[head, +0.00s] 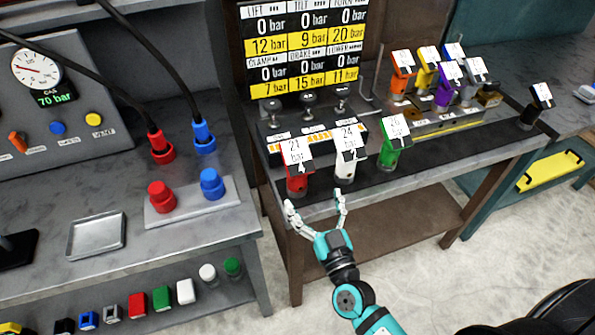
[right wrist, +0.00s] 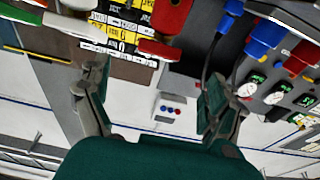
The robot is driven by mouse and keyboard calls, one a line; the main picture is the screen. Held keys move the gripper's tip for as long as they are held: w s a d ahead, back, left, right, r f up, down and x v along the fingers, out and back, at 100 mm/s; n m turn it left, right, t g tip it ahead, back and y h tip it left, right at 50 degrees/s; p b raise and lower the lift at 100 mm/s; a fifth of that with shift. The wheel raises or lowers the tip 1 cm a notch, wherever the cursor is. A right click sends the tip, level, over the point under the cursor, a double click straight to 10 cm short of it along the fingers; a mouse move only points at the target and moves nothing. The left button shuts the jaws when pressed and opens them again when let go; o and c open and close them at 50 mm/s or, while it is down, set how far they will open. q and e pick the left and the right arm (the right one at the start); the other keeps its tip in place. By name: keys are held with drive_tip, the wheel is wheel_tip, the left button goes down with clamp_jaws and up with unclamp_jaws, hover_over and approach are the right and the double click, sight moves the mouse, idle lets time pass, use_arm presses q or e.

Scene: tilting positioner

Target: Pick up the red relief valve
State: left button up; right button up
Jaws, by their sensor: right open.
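The red relief valve (head: 297,182) stands upright at the front left of the bench's dark strip, with a "21 bar" tag on it. My right gripper (head: 315,201) is open and empty, just in front of and below the red and white valves at the bench's front edge. It does not appear to touch either valve. In the right wrist view my right gripper (right wrist: 160,75) has its fingers spread wide, with a red body (right wrist: 171,14), likely the red valve, beyond them at the top. My left gripper is out of view.
A white valve (head: 344,170) stands close to the right of the red one, and a green valve (head: 389,157) farther right. More tagged valves stand at the back right, including an orange one (head: 399,83). Red and blue couplings (head: 161,195) and an empty tray (head: 96,236) occupy the left bench.

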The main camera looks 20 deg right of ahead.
sight(297, 159)
drive_tip(key=w, duration=0.2)
drive_tip(key=w+p, duration=0.1)
drive_tip(key=w, duration=0.1)
drive_tip(key=w+r, duration=0.1)
drive_tip(key=w, duration=0.1)
drive_tip(key=shift+w+a, duration=0.15)
drive_tip(key=shift+w, duration=0.15)
drive_tip(key=w, duration=0.1)
drive_tip(key=w+p, duration=0.1)
drive_tip(key=w, duration=0.3)
drive_tip(key=shift+w+r, duration=0.15)
drive_tip(key=shift+r, duration=0.2)
drive_tip(key=shift+w, duration=0.35)
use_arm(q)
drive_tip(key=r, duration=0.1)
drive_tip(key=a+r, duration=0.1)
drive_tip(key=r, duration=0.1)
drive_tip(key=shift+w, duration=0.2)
use_arm(e)
drive_tip(key=shift+s, duration=0.1)
drive_tip(key=shift+c, duration=1.4)
drive_tip(key=c, duration=1.3)
drive_tip(key=shift+r, duration=0.1)
drive_tip(key=shift+c, duration=0.6)
use_arm(q)
drive_tip(key=shift+p, duration=0.3)
